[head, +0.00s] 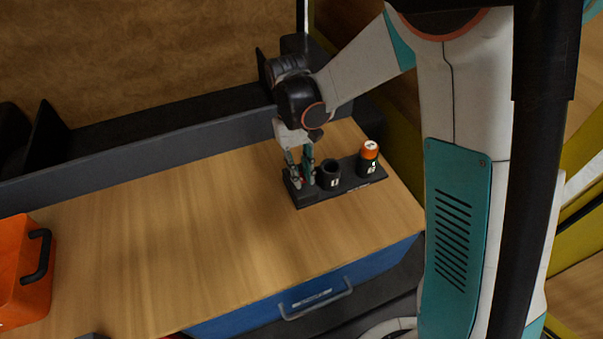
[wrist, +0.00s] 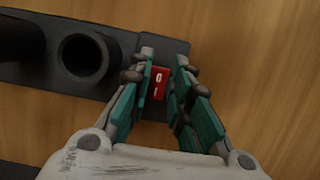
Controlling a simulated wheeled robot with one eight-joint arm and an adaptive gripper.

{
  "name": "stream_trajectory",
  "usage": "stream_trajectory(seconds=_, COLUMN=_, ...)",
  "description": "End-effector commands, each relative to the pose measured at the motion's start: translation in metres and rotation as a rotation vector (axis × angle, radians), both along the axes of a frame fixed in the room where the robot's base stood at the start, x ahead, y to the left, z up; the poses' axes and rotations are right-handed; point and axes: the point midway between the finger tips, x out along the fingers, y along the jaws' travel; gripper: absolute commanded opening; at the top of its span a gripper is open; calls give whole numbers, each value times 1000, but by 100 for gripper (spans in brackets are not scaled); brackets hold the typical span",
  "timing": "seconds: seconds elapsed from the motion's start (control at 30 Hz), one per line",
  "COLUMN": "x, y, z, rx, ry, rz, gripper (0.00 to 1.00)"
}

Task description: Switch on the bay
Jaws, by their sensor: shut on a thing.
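A dark bay block (head: 347,188) lies on the wooden bench top. It carries a small red switch marked with white signs (wrist: 160,80), an empty round black socket (head: 330,175), and a second socket holding an orange-topped cell (head: 369,151). The empty socket also shows in the wrist view (wrist: 88,57). My gripper (head: 301,170) points down at the block's left end. In the wrist view my gripper (wrist: 165,60) has its fingers on both sides of the red switch, shut on it. The fingers partly hide the switch in the head view.
An orange case (head: 22,270) with a black handle stands at the bench's left. A blue drawer (head: 290,290) with a handle is under the front edge. A dark raised ledge (head: 150,150) runs along the back. The middle of the bench (head: 170,240) is clear.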

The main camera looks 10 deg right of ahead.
Motion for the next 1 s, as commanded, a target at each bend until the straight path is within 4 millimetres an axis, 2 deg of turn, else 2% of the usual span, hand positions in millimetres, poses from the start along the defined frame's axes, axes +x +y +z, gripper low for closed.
stream_trajectory(seconds=0.13, x=-1, y=0, z=0, rx=0, ry=0, rz=0, gripper=0)
stream_trajectory(seconds=0.17, x=-1, y=0, z=0, rx=0, ry=0, rz=0, gripper=23)
stream_trajectory(seconds=0.23, x=0, y=0, z=0, rx=0, ry=0, rz=0, gripper=38)
stream_trajectory(seconds=0.67, x=2, y=1, z=6, rx=1, ry=-2, rz=0, gripper=38)
stream_trajectory(seconds=0.77, x=6, y=2, z=18, rx=1, ry=-2, rz=0, gripper=38)
stream_trajectory(seconds=1.0, x=21, y=6, z=64, rx=0, ry=-1, rz=0, gripper=38)
